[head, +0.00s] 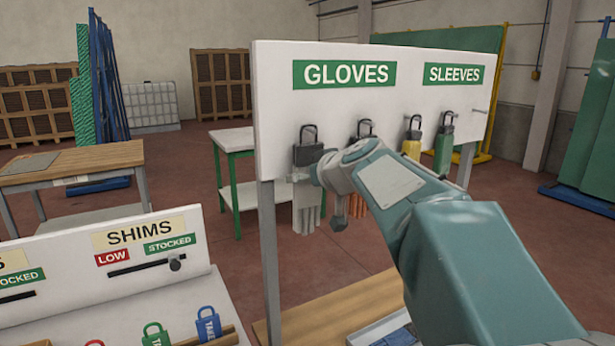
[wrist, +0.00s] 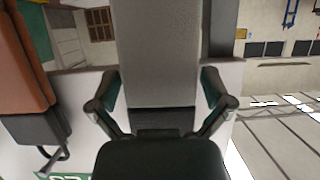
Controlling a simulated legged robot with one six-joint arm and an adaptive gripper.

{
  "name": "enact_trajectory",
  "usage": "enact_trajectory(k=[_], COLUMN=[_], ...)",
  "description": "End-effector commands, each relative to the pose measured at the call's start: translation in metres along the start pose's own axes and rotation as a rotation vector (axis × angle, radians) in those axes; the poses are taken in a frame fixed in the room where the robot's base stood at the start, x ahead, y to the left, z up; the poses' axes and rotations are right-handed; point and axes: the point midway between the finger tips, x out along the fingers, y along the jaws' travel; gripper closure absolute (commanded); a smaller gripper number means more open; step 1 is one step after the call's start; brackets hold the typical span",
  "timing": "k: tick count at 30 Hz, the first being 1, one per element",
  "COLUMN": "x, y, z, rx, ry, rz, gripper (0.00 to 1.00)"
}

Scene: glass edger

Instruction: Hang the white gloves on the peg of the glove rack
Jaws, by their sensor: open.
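The white gloves (head: 307,208) hang fingers down at the left of the glove rack (head: 275,120), under the GLOVES label. Their dark cuff (head: 308,154) and loop are at the board; the peg itself cannot be made out, so I cannot tell how the loop sits on it. My gripper (head: 302,176) is at the gloves just below the cuff. In the wrist view, the pale gloves (wrist: 160,50) pass between the two spread fingers of my gripper (wrist: 160,92), with visible gaps on both sides.
Orange gloves (head: 357,206) hang close on the right, partly behind my arm; they also show in the wrist view (wrist: 25,60). Yellow (head: 412,145) and green (head: 443,152) items hang further right. A bare peg (head: 480,111) is near the right edge. A shims stand (head: 125,265) is front left.

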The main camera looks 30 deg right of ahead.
Motion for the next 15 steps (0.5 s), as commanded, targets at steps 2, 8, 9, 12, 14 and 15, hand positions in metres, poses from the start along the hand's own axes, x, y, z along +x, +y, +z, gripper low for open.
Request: enact_trajectory(k=[2, 8, 9, 12, 14, 15], x=[-0.009, -0.048, -0.056, -0.077, -0.088, -0.095], y=[0.001, 0.0, 0.0, 0.001, 0.0, 0.0], z=[-0.001, -0.001, -0.001, 0.0, 0.0, 0.0], rx=[0.0, 0.0, 0.0, 0.0, -0.001, -0.001], ry=[0.002, 0.004, 0.004, 0.003, 0.003, 0.003], rz=[0.002, 0.004, 0.004, 0.005, 0.004, 0.004], gripper=[0.0, 0.0, 0.0, 0.0, 0.0, 0.0])
